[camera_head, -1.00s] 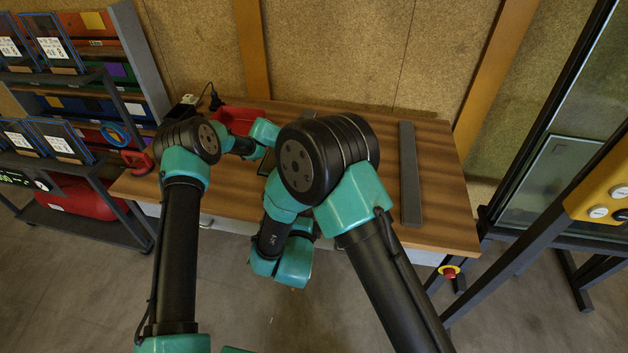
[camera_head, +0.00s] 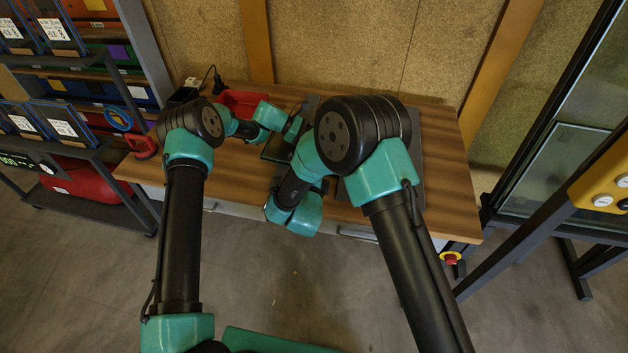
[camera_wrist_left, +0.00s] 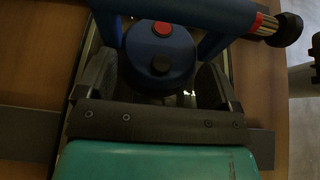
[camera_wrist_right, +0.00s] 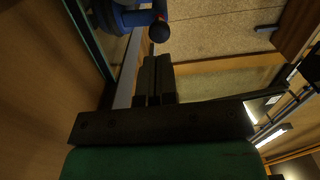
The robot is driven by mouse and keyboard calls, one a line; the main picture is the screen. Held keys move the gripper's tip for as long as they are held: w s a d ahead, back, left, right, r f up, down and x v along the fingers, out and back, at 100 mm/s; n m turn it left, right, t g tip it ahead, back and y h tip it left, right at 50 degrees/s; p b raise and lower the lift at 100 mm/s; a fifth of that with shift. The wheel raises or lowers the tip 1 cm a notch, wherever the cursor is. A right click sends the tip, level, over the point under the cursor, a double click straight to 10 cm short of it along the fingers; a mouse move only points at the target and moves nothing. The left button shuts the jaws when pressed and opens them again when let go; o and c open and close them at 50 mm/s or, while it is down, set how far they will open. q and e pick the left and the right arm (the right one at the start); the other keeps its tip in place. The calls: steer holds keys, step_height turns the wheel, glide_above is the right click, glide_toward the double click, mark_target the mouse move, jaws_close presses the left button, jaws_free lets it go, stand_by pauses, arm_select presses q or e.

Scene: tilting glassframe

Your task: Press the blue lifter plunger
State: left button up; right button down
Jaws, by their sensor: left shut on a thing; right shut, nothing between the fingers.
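The blue lifter (camera_wrist_left: 160,62) has a round body with a red button and a black button. It lies over a glass pane edge in the left wrist view. Its plunger (camera_wrist_left: 287,29) sticks out at the upper right, with a black knob and red and pale stripes on the shaft. My left gripper (camera_wrist_left: 158,88) is shut on the lifter, one finger on each side of the round body. In the right wrist view, the plunger's black knob (camera_wrist_right: 159,32) is just beyond my right gripper (camera_wrist_right: 156,60), which is shut and empty. They look apart. In the head view, my arms hide the lifter.
A wooden workbench (camera_head: 450,190) carries a red bin (camera_head: 240,100) at the back left and a dark strip partly behind my right arm. A shelf rack (camera_head: 95,150) stands at left. A glass-panelled frame (camera_head: 560,150) stands at right. The bench's right end is clear.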

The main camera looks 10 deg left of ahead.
steer(key=shift+w, duration=2.4)
steer(key=shift+w, duration=1.65)
steer(key=s, duration=1.4)
steer(key=shift+s, duration=0.1)
steer(key=s, duration=0.3)
steer(key=shift+d, duration=0.1)
